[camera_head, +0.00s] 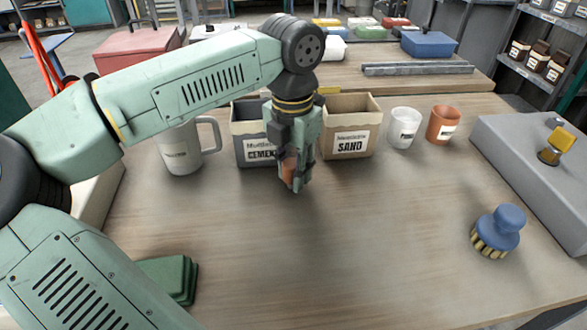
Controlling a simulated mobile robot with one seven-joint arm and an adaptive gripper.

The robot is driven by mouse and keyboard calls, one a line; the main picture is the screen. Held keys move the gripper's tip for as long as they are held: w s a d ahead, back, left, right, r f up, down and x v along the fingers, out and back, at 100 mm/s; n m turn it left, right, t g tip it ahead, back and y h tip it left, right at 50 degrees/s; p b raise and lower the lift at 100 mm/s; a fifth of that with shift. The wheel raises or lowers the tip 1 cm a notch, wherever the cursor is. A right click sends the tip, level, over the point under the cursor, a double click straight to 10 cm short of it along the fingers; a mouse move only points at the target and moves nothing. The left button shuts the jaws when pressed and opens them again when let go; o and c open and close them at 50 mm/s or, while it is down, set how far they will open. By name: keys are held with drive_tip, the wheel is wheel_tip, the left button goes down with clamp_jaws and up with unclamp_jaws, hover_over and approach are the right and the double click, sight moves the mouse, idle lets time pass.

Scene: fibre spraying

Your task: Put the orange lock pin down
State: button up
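My gripper (294,182) points down over the middle of the wooden table (350,240), in front of the cement and sand boxes. An orange piece, which looks like the orange lock pin (290,172), shows between its fingers. The fingers are closed around it and hide most of its shape. Its lower end is close to the tabletop. I cannot tell whether it touches the wood.
Behind my gripper stand a cement box (258,150) and a sand box (349,143). A grey mug (182,152) stands left; white (404,130) and orange cups (442,127) stand right. A blue brush (497,230) and grey block (520,150) lie at right. The front middle is clear.

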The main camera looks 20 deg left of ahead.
sight(292, 161)
drive_tip(key=o, duration=0.4)
drive_tip(key=shift+r, duration=0.1)
wheel_tip(292, 161, up, 10)
drive_tip(key=p, duration=0.6)
drive_tip(key=shift+r, duration=1.1)
